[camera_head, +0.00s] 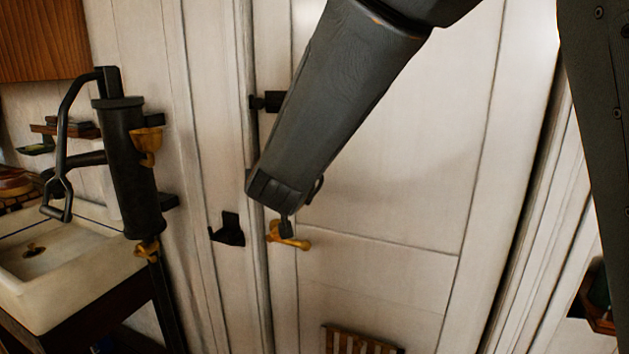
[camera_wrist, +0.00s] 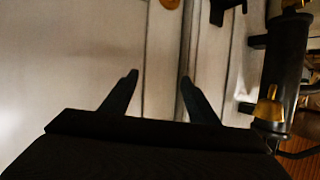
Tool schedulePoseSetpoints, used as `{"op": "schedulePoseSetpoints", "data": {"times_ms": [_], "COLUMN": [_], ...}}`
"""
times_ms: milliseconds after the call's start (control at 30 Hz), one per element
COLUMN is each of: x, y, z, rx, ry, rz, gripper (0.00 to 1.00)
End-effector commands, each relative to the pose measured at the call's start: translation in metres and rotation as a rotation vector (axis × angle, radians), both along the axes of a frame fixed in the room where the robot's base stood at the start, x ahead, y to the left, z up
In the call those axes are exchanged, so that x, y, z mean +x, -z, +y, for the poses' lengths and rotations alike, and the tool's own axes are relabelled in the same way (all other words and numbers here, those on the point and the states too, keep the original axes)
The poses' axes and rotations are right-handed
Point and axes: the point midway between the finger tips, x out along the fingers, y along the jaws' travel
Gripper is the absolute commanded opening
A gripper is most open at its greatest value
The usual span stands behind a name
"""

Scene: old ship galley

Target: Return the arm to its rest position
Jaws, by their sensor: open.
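My arm (camera_head: 340,90) reaches down from the top of the head view, in front of a white panelled door (camera_head: 400,190). My gripper (camera_head: 286,228) is at its lower end, overlapping the brass door handle (camera_head: 292,242) in this view; whether they touch cannot be told. In the wrist view, my gripper (camera_wrist: 158,77) shows two dark fingers spread apart with nothing between them. A blurred brass piece, seemingly the handle (camera_wrist: 168,3), shows beyond the tips at the top edge.
A black hand pump (camera_head: 130,165) stands left, beside a white sink (camera_head: 60,270); the pump also shows in the wrist view (camera_wrist: 285,80). A black latch piece (camera_head: 228,230) sits on the frame left of the handle. A slatted vent (camera_head: 360,341) is low on the door.

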Motion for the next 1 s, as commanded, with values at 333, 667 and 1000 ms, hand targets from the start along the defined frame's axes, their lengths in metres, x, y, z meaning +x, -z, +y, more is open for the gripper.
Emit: {"op": "schedulePoseSetpoints", "data": {"times_ms": [333,667,1000], "x": [-0.088,-0.218,-0.250], "y": [0.172,0.253,0.263], "z": [-0.149,-0.254,-0.274], "rx": [-0.043,-0.093,-0.107], "ry": [-0.068,0.024,0.054], "rz": [0.566,1.007,1.101], "gripper": [0.55,0.55,0.55]}}
